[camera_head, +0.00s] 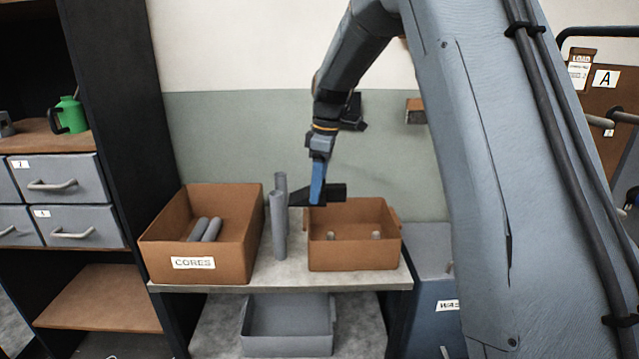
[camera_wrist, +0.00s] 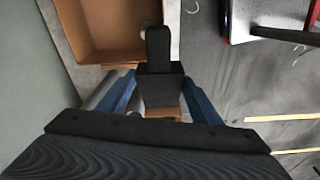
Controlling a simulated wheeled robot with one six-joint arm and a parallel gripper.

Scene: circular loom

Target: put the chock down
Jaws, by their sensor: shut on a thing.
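The chock (camera_head: 336,191) is a dark block with a narrower part sticking out, held in the air above the table. My gripper (camera_head: 318,196) has blue fingers and is shut on it. The chock hangs over the back left part of the right-hand brown bin (camera_head: 352,257), just right of the upright grey tubes; I cannot tell its exact height. In the wrist view the chock (camera_wrist: 160,78) sits between the blue fingers of my gripper (camera_wrist: 160,98), its narrow end pointing up the picture.
A brown bin labelled CORES (camera_head: 162,248) holds grey cylinders on the left of the grey table (camera_head: 262,280). Upright grey tubes (camera_head: 279,225) stand between the bins. Small pale pieces (camera_head: 376,235) lie in the right bin. A grey tray (camera_head: 287,345) is on the shelf below.

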